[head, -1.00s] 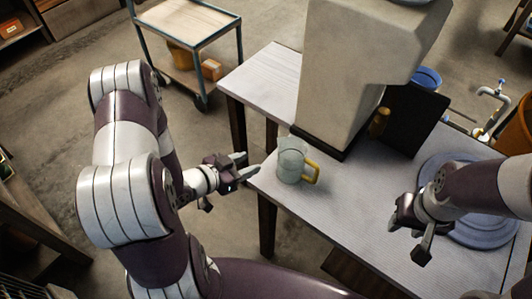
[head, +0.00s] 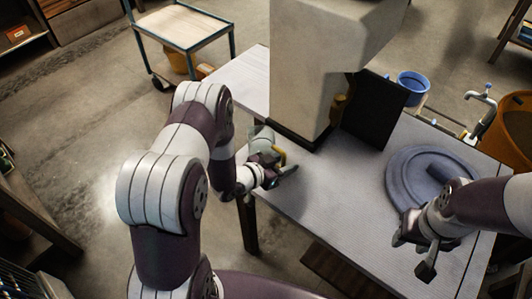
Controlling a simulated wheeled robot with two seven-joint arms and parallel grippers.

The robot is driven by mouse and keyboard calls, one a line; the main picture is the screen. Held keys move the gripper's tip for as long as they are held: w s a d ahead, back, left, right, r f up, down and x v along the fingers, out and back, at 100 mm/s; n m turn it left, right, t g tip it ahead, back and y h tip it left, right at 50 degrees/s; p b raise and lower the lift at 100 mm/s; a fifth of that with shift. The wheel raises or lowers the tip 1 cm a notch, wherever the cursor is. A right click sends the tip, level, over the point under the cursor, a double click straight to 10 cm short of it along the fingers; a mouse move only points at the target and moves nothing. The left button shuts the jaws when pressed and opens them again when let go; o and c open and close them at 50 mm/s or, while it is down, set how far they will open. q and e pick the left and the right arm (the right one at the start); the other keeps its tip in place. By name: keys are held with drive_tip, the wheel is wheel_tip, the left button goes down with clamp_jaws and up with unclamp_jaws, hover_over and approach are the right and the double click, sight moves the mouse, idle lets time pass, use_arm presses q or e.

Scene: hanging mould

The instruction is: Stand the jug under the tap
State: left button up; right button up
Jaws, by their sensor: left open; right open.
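The clear jug (head: 262,139) with a yellow handle (head: 281,156) stands on the grey table (head: 335,200), near its left edge and beside the beige block's base. My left gripper (head: 284,174) is open in front of the jug and hides its lower part; I cannot tell whether they touch. My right gripper (head: 412,256) is open and empty over the table's right part.
The tall beige block (head: 310,70) and a dark panel (head: 375,110) stand at the table's back. A blue round plate-like piece (head: 402,178) lies at the right. A blue bucket (head: 414,84) and orange tub (head: 515,130) are behind. The table's front middle is clear.

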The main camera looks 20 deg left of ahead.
use_arm(q)
clamp_jaws()
